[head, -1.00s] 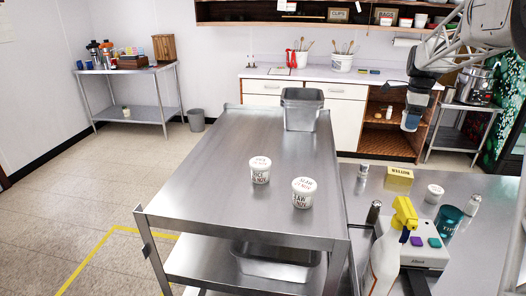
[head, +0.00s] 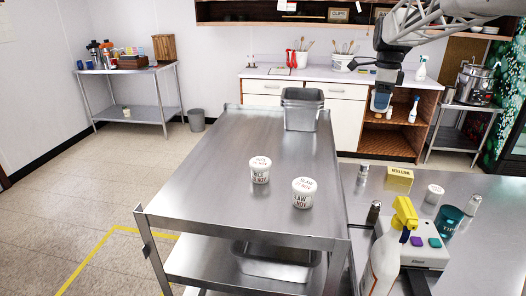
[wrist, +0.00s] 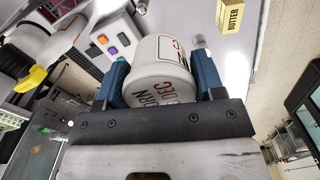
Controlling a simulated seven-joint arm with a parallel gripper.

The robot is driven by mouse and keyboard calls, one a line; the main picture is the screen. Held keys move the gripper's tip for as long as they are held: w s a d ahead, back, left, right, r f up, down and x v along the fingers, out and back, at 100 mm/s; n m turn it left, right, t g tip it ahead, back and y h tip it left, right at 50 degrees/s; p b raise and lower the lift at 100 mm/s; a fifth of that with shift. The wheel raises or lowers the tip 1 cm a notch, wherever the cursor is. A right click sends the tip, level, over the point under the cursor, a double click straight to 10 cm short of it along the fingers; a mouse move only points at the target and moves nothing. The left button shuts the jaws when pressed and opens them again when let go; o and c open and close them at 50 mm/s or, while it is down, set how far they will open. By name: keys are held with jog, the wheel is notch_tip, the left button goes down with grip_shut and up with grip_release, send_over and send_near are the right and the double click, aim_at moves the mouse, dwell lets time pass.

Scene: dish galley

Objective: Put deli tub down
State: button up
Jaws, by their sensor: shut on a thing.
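My gripper (head: 381,103) hangs in the air beyond the right far side of the steel cart (head: 215,170), in front of the cabinets. The tub lies tilted in that picture. Two other white lidded tubs stand upright on the cart top: one lettered "NOV" (head: 260,171) and one with "LAW NOV" visible (head: 302,194). The held tub is hard to make out in the head view.
A steel pan (head: 301,110) stands at the cart's far end. The cart top's left side is clear. On the right counter are a yellow butter box (head: 399,179), a white tub (head: 434,194), a teal cup (head: 447,220), a scale (head: 425,250) and a spray bottle (head: 386,262).

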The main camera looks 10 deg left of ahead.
jog(key=s+a, duration=0.6)
jog(key=a, duration=0.3)
jog(key=s+a, duration=0.7)
jog(key=a, duration=0.3)
send_over(312, 171)
jog(key=shift+n, duration=0.3)
jog(key=shift+s+f, duration=0.15)
jog(key=shift+f, duration=2.55)
jog(key=shift+f, duration=3.15)
jog(key=shift+f, duration=1.85)
jog(key=shift+f, duration=0.1)
